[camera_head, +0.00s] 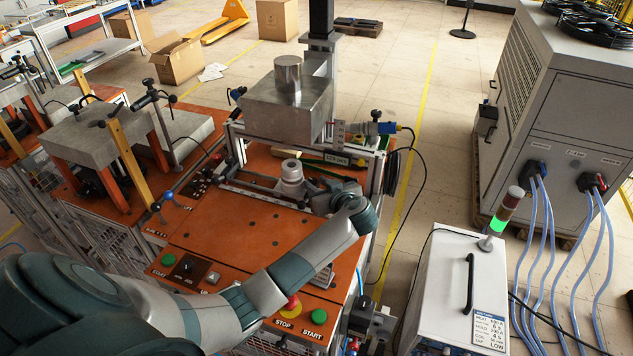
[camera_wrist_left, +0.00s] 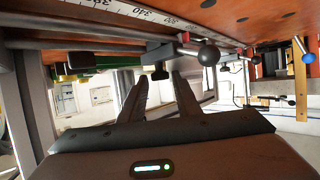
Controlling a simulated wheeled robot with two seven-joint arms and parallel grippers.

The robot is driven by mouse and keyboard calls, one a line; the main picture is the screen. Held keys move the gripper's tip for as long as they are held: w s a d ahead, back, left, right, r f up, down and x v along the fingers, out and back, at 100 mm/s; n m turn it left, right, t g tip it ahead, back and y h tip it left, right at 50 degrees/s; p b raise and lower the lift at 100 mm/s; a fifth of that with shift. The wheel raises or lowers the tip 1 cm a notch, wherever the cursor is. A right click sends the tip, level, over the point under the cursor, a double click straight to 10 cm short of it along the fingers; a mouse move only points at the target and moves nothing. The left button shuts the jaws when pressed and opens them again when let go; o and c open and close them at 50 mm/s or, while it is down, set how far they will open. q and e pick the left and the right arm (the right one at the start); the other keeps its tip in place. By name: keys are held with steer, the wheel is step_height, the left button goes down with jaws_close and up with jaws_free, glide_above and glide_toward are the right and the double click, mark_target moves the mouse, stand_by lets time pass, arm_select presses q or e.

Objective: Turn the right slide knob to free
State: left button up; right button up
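In the left wrist view, which looks upside down, the nearer slide hangs on a rail beside a ruler. It has a small black knob (camera_wrist_left: 160,72) and a lever with a black ball (camera_wrist_left: 208,55). From its side, this seems to be the right slide. My left gripper (camera_wrist_left: 161,84) is open, its two fingers apart and pointing at the small knob. The knob shows between the fingertips; I cannot tell whether they touch. In the head view my left gripper (camera_head: 318,203) is at the orange table's right back, and the slide knobs are hidden or too small there. My right gripper is not in view.
A light cylindrical part (camera_head: 292,170) stands near my gripper, with a metal block (camera_head: 289,105) behind and above. Buttons sit at the orange table's (camera_head: 228,228) front edge. A white cabinet (camera_head: 450,275) stands right.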

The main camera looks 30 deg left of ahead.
arm_select(q)
steer(key=shift+w+a+f, duration=0.1)
steer(key=shift+w+a, duration=0.05)
steer(key=shift+a, duration=0.15)
steer(key=c, duration=0.7)
steer(key=shift+g, duration=0.3)
steer(key=shift+w+d+n+g+y+p, duration=0.15)
steer(key=shift+n+g+y, duration=0.1)
steer(key=shift+n, duration=0.15)
steer(key=shift+w+n+g+y+p, duration=0.15)
steer(key=shift+n+g, duration=0.1)
steer(key=shift+n, duration=0.15)
steer(key=shift+w+n+g+y, duration=0.1)
steer(key=shift+n+g+y, duration=0.2)
steer(key=shift+n+g, duration=0.35)
steer(key=shift+w+n+g+y+b, duration=0.15)
steer(key=shift+n+g+y+b, duration=0.15)
steer(key=shift+n+g+b, duration=0.7)
steer(key=shift+p, duration=0.35)
